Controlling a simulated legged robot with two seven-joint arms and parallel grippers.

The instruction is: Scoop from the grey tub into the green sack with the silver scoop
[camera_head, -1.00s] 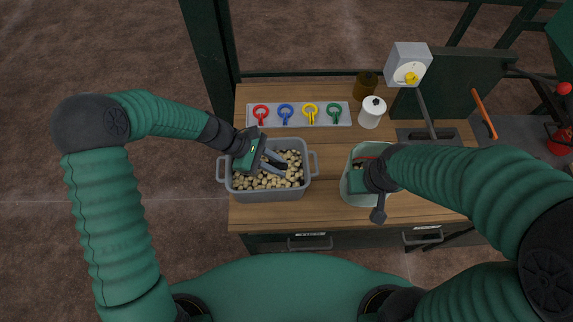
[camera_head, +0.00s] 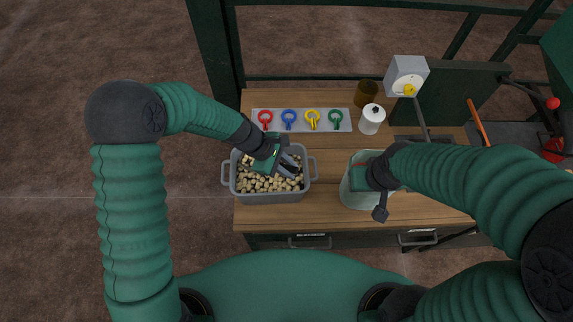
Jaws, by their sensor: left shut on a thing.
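The grey tub (camera_head: 270,197) stands on the left of the wooden bench, full of pale, chunky pieces (camera_head: 258,184). My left gripper (camera_head: 277,158) is over the tub's back half, shut on the silver scoop (camera_head: 291,164). The scoop is low in the tub's right half; I cannot tell how much it holds. The pale green sack (camera_head: 357,196) stands open on the bench to the right of the tub. My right gripper (camera_head: 364,178) is at the sack's mouth, and its arm hides much of the sack. Its fingers are not clear.
A grey strip with red, blue, yellow and green rings (camera_head: 301,121) lies behind the tub. A white canister (camera_head: 371,119) and a brown jar (camera_head: 366,94) stand at the back. A grey box with a yellow knob (camera_head: 406,77) rises at the back right. Bare bench lies between tub and sack.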

